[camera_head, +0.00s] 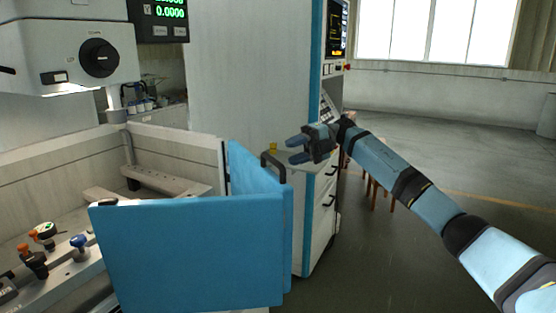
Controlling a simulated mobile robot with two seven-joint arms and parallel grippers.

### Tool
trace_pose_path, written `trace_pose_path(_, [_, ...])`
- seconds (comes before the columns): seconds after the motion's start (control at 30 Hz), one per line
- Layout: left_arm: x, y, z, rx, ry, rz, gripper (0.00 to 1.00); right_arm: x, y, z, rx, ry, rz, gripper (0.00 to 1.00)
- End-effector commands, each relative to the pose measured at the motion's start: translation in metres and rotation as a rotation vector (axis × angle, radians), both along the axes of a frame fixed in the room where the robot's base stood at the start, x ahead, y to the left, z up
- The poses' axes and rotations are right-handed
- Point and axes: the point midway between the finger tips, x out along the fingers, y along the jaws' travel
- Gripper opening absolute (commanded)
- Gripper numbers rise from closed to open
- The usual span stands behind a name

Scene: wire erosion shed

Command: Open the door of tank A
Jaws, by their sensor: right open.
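The tank (172,146) stands at the left with pale inner walls and its top open. A blue panel (190,250) faces me at its front. A second blue panel (252,172) runs back from that panel's right end and looks like the door. A dark bar handle (270,157) shows at its upper right edge. I cannot tell how far the door stands open. My right gripper (292,150) is open and empty, its fingers pointing left, just right of the handle. It looks apart from the handle. My left gripper is not in view.
A machine head with a black dial (100,58) hangs above the tank. Clamps with orange and blue knobs (79,242) sit at the lower left. A control cabinet with a screen (337,30) stands behind my right gripper, with wooden legs (376,192) beside it. Open floor lies right.

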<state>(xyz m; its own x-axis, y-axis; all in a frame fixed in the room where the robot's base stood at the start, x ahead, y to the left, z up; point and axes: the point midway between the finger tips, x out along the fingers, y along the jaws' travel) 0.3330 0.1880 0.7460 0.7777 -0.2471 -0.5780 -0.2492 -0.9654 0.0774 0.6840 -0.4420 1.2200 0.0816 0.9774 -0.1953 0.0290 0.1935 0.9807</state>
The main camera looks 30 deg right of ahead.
Motion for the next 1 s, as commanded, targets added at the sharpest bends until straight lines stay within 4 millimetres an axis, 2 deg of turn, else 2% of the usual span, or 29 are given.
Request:
trace_pose_path(0.1, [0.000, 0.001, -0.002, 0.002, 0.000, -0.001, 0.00, -0.002, -0.027, 0.005, 0.000, -0.002, -0.003, 0.41])
trace_pose_path(0.3, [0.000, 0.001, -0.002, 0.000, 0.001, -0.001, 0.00, -0.004, -0.057, 0.012, 0.001, 0.000, -0.001, 0.41])
trace_pose_path(0.47, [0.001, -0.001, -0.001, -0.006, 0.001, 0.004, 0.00, -0.005, -0.068, 0.013, 0.001, 0.000, 0.000, 0.41])
trace_pose_path(0.73, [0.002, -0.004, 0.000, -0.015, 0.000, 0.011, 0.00, -0.006, -0.069, 0.014, 0.000, -0.001, 0.001, 0.41])
trace_pose_path(0.9, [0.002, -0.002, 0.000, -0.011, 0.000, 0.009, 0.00, -0.004, -0.063, 0.011, 0.007, 0.001, 0.006, 0.02])
trace_pose_path(1.0, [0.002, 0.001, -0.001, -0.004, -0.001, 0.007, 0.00, 0.000, -0.052, 0.006, 0.022, 0.000, 0.016, 0.00])
